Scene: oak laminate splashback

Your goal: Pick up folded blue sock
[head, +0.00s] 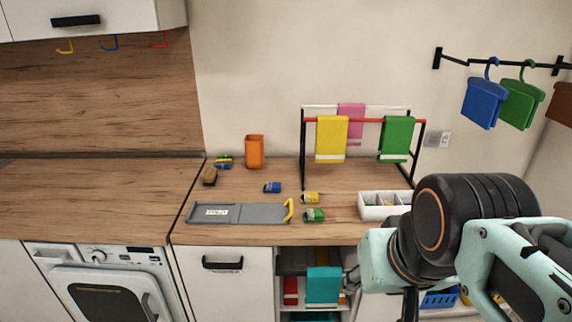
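The folded blue sock (272,187) lies on the wooden counter in the head view, left of the drying rack's near legs. It is small, blue with a pale patch. A folded yellow sock (310,198) and a folded green sock (314,215) lie to its right and nearer the front edge. My arm fills the lower right, well apart from the blue sock. I cannot make out my gripper's fingers in this view.
A drying rack (303,150) with hanging cloths stands behind the socks. A grey folding board (240,212) lies in front. An orange container (254,152) and a brush (210,176) are at the back left. A white divided tray (372,212) is right. The left counter is clear.

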